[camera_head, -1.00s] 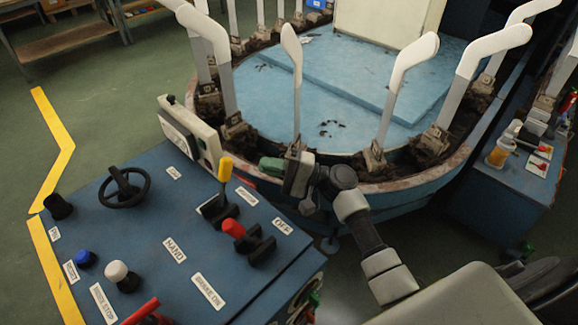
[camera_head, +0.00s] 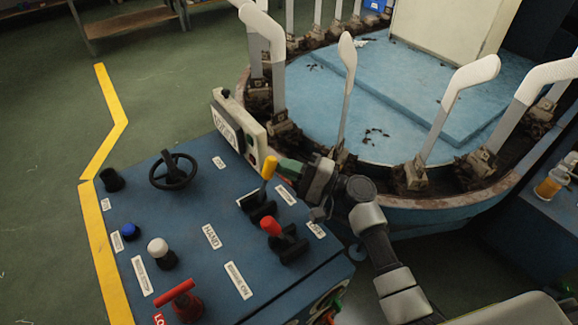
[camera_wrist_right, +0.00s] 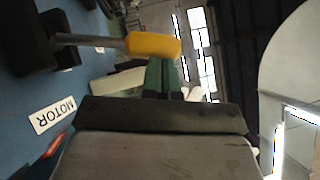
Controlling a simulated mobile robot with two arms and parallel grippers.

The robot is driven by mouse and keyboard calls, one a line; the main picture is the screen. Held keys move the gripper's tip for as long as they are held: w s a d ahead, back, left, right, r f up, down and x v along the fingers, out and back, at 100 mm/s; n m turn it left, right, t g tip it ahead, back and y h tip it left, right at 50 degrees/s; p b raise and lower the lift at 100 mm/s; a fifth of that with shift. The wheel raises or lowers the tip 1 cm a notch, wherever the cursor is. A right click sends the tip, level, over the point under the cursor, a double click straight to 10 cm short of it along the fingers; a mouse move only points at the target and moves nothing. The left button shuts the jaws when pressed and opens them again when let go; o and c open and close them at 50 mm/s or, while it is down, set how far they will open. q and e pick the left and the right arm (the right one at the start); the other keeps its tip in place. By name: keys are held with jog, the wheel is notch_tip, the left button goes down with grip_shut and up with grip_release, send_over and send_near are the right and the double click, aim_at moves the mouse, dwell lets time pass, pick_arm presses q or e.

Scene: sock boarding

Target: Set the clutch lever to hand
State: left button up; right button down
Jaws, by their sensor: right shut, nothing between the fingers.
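A lever with a yellow handle (camera_head: 269,168) stands upright, leaning slightly, in a black slotted base on the blue control desk (camera_head: 195,215). A lever with a red handle (camera_head: 271,226) stands just nearer. I cannot read which one is marked as the clutch. A HAND label (camera_head: 211,236) lies left of the red lever. My right gripper (camera_head: 286,168) is shut and empty, its green fingertips right beside the yellow handle. In the wrist view the yellow handle (camera_wrist_right: 153,45) crosses just past the fingertips (camera_wrist_right: 160,75); contact is unclear. A MOTOR label (camera_wrist_right: 53,115) shows there. My left gripper is out of view.
A small handwheel (camera_head: 173,171), a white knob (camera_head: 158,247), a blue button (camera_head: 131,231) and a red handle (camera_head: 177,292) sit on the desk. A grey box (camera_head: 238,124) stands at its back edge. Behind is a round blue machine (camera_head: 330,110) ringed by white sock forms.

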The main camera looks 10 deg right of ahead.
jog(key=s+a+r+n+g+h+p, duration=0.2)
jog(key=a+n+p, duration=0.1)
jog(key=a, duration=0.3)
jog(key=shift+s+a+r+n+h+p, duration=0.15)
jog(key=shift+s+a+n+h+p, duration=0.2)
jog(key=shift+n, duration=0.45)
